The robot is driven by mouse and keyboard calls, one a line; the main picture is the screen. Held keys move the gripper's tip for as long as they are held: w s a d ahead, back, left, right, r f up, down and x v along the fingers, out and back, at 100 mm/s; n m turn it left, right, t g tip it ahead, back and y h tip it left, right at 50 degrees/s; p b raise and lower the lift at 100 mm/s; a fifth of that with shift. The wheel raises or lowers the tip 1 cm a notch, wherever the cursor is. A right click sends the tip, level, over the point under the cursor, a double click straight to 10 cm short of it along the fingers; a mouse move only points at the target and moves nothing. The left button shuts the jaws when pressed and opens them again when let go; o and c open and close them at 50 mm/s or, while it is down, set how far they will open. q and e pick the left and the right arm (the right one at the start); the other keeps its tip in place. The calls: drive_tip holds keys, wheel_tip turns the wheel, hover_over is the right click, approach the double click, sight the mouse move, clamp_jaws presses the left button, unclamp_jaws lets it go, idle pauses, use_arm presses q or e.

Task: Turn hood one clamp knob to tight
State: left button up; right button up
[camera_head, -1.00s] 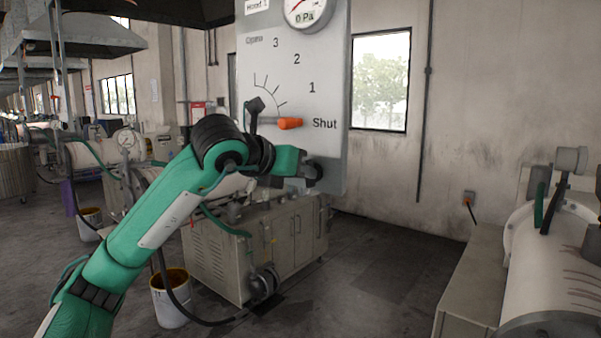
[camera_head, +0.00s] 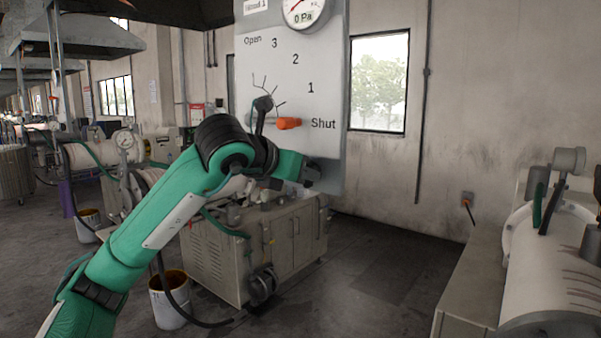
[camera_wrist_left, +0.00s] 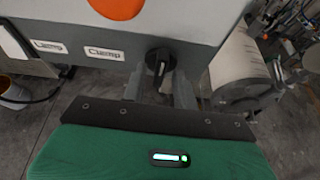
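The black clamp knob (camera_wrist_left: 160,63) is low on the light grey hood panel (camera_wrist_left: 185,20), right of a white "Clamp" label (camera_wrist_left: 105,53) in the left wrist view. Its grip bar points roughly downward. My left gripper (camera_wrist_left: 160,84) is open, its two grey fingers spread to either side of the knob with gaps visible. Whether a fingertip touches it cannot be told. In the head view my left gripper (camera_head: 313,174) is at the panel's lower right, and the knob is hidden there. My right gripper is not in view.
The panel's orange lever handle (camera_head: 288,123) points toward "Shut", above my wrist. A pressure gauge (camera_head: 305,12) reads 0 Pa. A grey cabinet (camera_head: 290,240) stands below, with a bucket (camera_head: 170,300) to its left. A white mill drum (camera_head: 550,265) is at right. Open floor lies between.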

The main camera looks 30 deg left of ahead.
use_arm(q)
drive_tip(key=shift+s+r, duration=0.1)
drive_tip(key=b+v, duration=0.4)
drive_tip(key=v, duration=0.9)
drive_tip(key=shift+s+r, duration=0.1)
drive_tip(key=shift+s, duration=0.25)
